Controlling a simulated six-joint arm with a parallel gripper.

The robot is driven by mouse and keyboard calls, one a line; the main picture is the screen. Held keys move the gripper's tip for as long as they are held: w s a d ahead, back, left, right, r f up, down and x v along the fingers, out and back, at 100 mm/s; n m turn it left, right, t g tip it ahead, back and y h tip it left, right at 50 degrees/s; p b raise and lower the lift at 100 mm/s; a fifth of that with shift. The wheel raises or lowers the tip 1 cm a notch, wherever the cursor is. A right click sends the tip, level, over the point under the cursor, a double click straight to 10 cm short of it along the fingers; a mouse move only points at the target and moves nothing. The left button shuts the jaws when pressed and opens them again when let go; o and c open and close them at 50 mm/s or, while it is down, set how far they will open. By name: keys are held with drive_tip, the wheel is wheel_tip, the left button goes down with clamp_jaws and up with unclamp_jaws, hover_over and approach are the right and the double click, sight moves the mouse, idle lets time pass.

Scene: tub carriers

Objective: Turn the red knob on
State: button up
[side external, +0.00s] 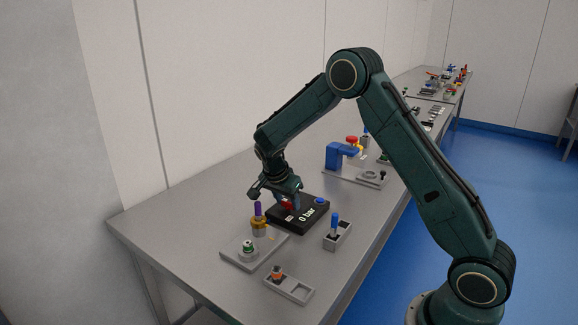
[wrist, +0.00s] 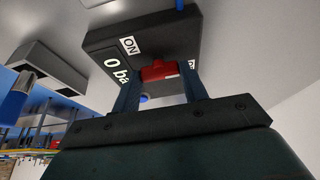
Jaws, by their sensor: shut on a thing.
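The red knob (wrist: 158,71) sits on a black box (wrist: 165,38) marked "0 bar" and "ON"; a second white label is partly covered by a finger. In the wrist view my gripper (wrist: 160,82) has one finger on each side of the knob and is shut on it. In the side view the box (side external: 295,222) lies on the table with my gripper (side external: 287,203) above its left part, pointing down. The red knob (side external: 287,206) is mostly hidden there by the fingers. A blue knob (side external: 320,200) stands at the box's far right corner.
Left of the box is a grey plate (side external: 240,258) with a gold part holding a purple handle (side external: 258,210). A grey block with a blue handle (side external: 335,222) stands in front right. A blue fixture (side external: 335,157) is behind. An orange-topped part (side external: 277,271) is near the front.

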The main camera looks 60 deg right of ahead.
drive_tip(key=shift+n, duration=0.3)
drive_tip(key=n, duration=0.2)
drive_tip(key=n+t, duration=0.1)
drive_tip(key=shift+s+n+t+y, duration=0.15)
drive_tip(key=shift+n+t+y, duration=0.15)
drive_tip(key=shift+n, duration=0.1)
drive_tip(key=n, duration=0.2)
drive_tip(key=n+t, duration=0.1)
drive_tip(key=n, duration=0.1)
drive_tip(key=shift+s+d+n+t+y, duration=0.1)
drive_tip(key=shift+n+t+y, duration=0.2)
drive_tip(key=shift+y, duration=0.1)
drive_tip(key=n, duration=0.2)
drive_tip(key=n+y, duration=0.1)
drive_tip(key=n, duration=0.1)
drive_tip(key=shift+d+n+t+y, duration=0.15)
drive_tip(key=shift+n+t+y, duration=0.15)
drive_tip(key=shift+t, duration=0.1)
drive_tip(key=shift+n+y, duration=0.8)
drive_tip(key=shift+n, duration=1.4)
drive_tip(key=o, duration=1)
drive_tip(key=shift+s+r+t, duration=0.1)
drive_tip(key=shift+r+t, duration=0.05)
drive_tip(key=shift+t, duration=0.15)
